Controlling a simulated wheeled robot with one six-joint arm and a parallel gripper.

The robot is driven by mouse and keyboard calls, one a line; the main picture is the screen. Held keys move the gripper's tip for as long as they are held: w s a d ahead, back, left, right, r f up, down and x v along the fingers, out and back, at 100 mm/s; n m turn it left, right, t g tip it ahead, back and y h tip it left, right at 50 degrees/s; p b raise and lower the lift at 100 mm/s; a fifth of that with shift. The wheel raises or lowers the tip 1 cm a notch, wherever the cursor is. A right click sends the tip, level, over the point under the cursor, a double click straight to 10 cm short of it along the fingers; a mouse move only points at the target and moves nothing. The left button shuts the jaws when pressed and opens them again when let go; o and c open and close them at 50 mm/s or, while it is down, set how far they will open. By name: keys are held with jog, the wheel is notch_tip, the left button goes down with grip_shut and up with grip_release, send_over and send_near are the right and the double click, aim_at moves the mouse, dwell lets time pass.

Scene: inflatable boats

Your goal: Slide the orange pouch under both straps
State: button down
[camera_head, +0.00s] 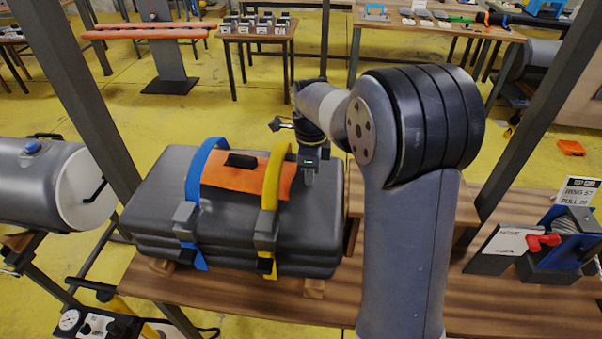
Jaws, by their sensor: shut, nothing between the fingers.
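The orange pouch (235,180) lies on top of a grey stacked block (315,225), with a black handle piece (241,160) on it. The blue strap (197,168) arches over the left end of the pouch. The yellow strap (270,186) arches over its right part, and some orange shows to the right of the yellow strap. Both straps run down the front of the block through grey buckles. My gripper (309,180) is shut and empty, pointing down just right of the pouch's right end. Whether its tips touch the pouch or the block cannot be told.
The block rests on wooden strips on a wooden table (240,300). Dark posts stand left (85,90) and right (530,115). A grey cylinder (45,180) lies at left. A blue device with a red lever (540,242) stands at right.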

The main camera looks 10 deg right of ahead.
jog(key=shift+s+d+r, duration=0.2)
jog(key=shift+d+r, duration=0.25)
jog(key=shift+d, duration=0.35)
notch_tip(320, 180, up, 9)
jog(key=b, duration=0.1)
jog(key=shift+a, duration=0.1)
notch_tip(320, 180, down, 9)
jog(key=shift+r+p, duration=0.15)
jog(key=shift+p, duration=0.35)
jog(key=a, duration=0.2)
jog(key=w+a+f, duration=0.1)
jog(key=shift+a+f, duration=0.1)
jog(key=shift+a, duration=0.4)
jog(key=shift+s+d, duration=0.15)
jog(key=shift+d, duration=0.4)
